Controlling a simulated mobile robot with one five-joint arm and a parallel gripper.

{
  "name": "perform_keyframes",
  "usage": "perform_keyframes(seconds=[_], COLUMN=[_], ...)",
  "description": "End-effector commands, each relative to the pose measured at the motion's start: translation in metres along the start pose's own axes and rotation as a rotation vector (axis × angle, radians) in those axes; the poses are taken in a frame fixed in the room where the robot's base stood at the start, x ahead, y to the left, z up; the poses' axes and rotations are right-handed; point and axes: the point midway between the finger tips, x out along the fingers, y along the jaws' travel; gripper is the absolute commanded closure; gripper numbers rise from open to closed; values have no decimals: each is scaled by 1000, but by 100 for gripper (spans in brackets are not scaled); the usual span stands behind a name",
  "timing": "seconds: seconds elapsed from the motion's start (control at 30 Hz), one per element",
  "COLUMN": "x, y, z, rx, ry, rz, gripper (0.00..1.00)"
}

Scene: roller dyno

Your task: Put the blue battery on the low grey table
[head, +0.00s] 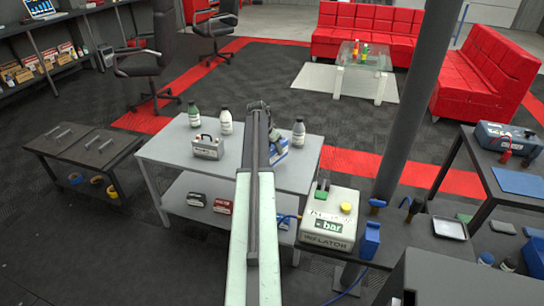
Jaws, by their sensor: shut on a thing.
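A blue battery (278,151) with a pale label shows just right of my arm, over the right part of a grey two-tier table (165,151). My gripper (274,136) is at its top and shut on it; the fingers are mostly hidden by my arm. The arm also hides the battery's left side. I cannot tell whether its underside touches the tabletop.
On the tabletop are a grey case (207,147), a green bottle (194,115), a white bottle (225,121) and a grey bottle (298,132). Small boxes (196,200) sit on the lower shelf. An inflator (329,219) and a dark post (412,110) stand at right.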

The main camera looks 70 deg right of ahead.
Motion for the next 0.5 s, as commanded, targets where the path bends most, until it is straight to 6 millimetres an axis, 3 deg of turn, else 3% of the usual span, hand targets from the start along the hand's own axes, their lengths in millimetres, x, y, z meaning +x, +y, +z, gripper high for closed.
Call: perform_keyframes(seconds=[0.17, 0.4, 0.5], x=[4, 36, 34], y=[-1, 0, 0], z=[2, 15, 14], rx=[1, 1, 1], ry=[1, 1, 1], rz=[1, 1, 1], gripper=[100, 100, 100])
